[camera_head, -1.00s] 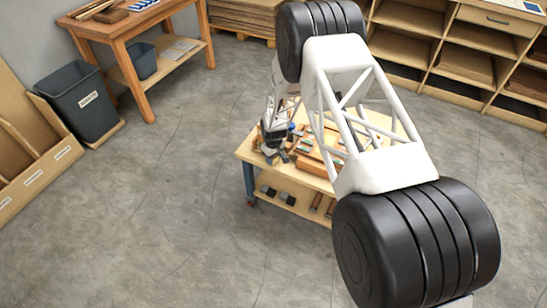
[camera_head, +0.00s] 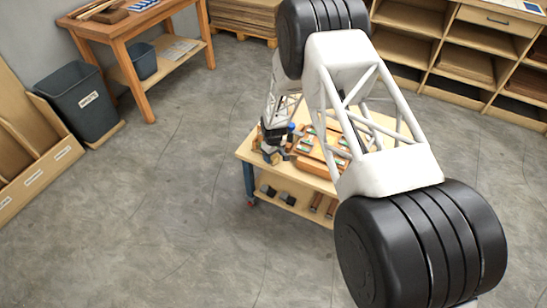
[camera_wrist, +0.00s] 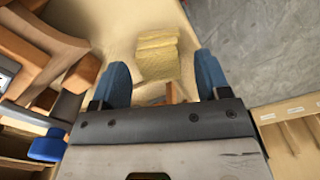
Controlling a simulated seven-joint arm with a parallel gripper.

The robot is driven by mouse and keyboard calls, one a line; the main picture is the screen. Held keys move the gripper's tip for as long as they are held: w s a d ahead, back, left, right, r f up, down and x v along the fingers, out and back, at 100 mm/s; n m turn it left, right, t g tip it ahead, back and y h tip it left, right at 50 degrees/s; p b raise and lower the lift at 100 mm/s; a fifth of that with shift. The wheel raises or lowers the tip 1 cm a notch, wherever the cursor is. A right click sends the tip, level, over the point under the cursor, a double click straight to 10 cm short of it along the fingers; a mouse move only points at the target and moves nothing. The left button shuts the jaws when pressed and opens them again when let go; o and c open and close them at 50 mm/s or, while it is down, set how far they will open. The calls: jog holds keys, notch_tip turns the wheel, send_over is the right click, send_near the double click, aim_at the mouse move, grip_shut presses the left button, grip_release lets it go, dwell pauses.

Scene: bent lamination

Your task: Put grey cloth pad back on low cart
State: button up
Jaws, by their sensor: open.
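My gripper (camera_head: 273,153) is over the left end of the wooden cart (camera_head: 247,155), partly hidden behind my arm in the head view. In the wrist view my gripper (camera_wrist: 161,80) has its two blue fingertips wide apart. A yellow, sponge-like stack (camera_wrist: 157,52) lies on the pale wood top, seen in the gap between the fingertips and a little beyond them. Nothing is held. I cannot pick out a grey cloth pad for sure in either view.
Orange-brown wooden pieces (camera_wrist: 40,40) and a blue knob (camera_wrist: 46,149) lie close to the left of my gripper. Dark blocks (camera_head: 287,198) sit on the cart's lower shelf. Grey floor (camera_wrist: 245,45) opens beyond the cart's edge. A grey bin (camera_head: 82,103) stands far left.

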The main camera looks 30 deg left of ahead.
aim_at(274, 157)
notch_tip(274, 157, up, 10)
jog(key=shift+r, duration=0.2)
dwell(0.3)
dwell(0.4)
dwell(0.4)
jog(key=w+d+r+m, duration=0.2)
jog(key=d+r+m, duration=0.1)
jog(key=d+r, duration=1.4)
jog(key=s+d+r+m+t, duration=0.1)
jog(key=s+d+r+m, duration=0.15)
jog(key=d+r, duration=0.6)
jog(key=s+d+r+m, duration=0.1)
jog(key=s+d+r, duration=0.3)
jog(key=d+r, duration=0.45)
jog(key=s+d+r+m+t, duration=0.1)
jog(key=s+d+r+m, duration=0.3)
jog(key=s+d+r, duration=0.85)
jog(key=s+d+m, duration=0.1)
jog(key=s+d, duration=0.4)
jog(key=s, duration=0.5)
jog(key=s+d+m, duration=0.2)
jog(key=s+d, duration=0.3)
jog(key=s, duration=0.5)
jog(key=shift+s+t, duration=0.15)
jog(key=shift+t, duration=0.15)
